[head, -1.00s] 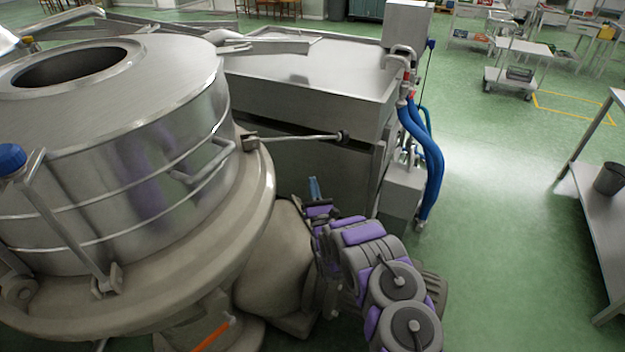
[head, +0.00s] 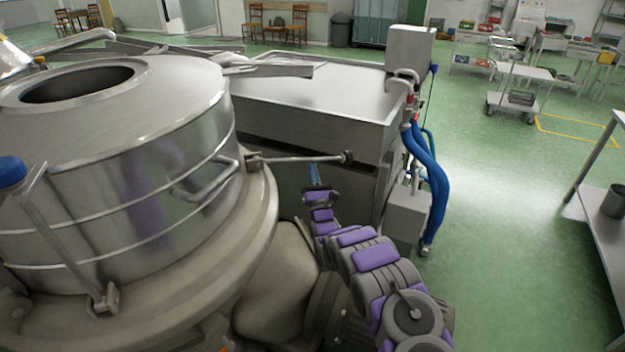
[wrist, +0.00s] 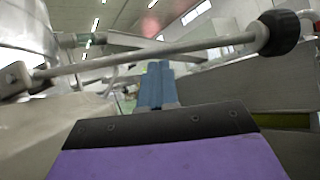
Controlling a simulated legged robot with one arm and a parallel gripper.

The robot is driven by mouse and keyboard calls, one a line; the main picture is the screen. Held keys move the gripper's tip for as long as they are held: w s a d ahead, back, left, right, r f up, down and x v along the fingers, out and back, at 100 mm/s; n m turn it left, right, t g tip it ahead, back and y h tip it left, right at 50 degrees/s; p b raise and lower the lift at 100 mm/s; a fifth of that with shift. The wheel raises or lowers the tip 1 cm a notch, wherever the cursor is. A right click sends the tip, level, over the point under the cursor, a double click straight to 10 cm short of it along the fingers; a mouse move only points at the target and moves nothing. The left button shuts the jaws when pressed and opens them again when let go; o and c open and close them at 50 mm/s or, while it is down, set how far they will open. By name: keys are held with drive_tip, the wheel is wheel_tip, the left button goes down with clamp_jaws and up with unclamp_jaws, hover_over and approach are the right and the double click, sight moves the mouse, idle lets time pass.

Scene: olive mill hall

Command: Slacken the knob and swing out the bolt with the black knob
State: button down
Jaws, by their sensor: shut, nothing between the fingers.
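The bolt with the black knob (head: 347,157) sticks out to the right from the rim of the steel drum (head: 120,165). Its rod (head: 300,159) lies about level, hinged at a bracket (head: 253,161) on the rim. In the wrist view the rod (wrist: 160,56) crosses the upper picture and the black knob (wrist: 280,32) is at upper right. My gripper (head: 314,172) has blue fingers (wrist: 155,85), shut and empty. It is just below the rod, left of the knob. Whether the fingertips touch the rod cannot be told.
A steel tank (head: 310,95) is behind my gripper. Blue hoses (head: 432,175) hang right of it. A steel table (head: 600,215) stands at far right. The green floor between is clear.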

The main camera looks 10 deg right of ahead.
drive_tip(key=shift+r+b, duration=0.2)
drive_tip(key=shift+b, duration=0.1)
drive_tip(key=shift+d+r+b, duration=0.2)
drive_tip(key=shift+r+b, duration=0.4)
drive_tip(key=shift+r, duration=0.15)
drive_tip(key=shift+d+r+b, duration=0.2)
drive_tip(key=shift+r+b, duration=0.35)
drive_tip(key=shift+r, duration=0.2)
drive_tip(key=shift+f, duration=0.1)
